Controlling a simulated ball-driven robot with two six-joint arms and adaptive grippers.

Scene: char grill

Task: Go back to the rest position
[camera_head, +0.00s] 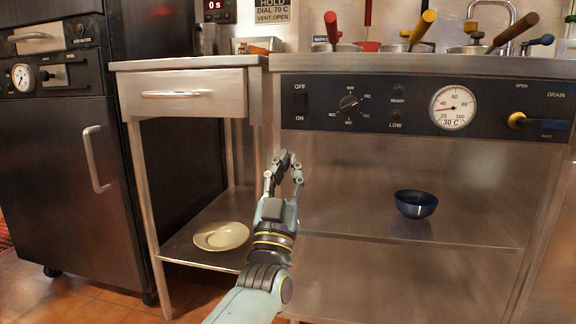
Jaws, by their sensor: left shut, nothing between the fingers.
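My left gripper (287,158) reaches up in the middle of the head view, in front of the steel counter, with its arm coming from the bottom. Its fingertips meet at the top and it holds nothing. It appears apart from the counter's front. My right gripper is out of view.
A blue bowl (416,204) stands on the right unit's shelf. A pale plate (221,236) lies on the left table's lower shelf. A dark cabinet (60,180) stands left.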

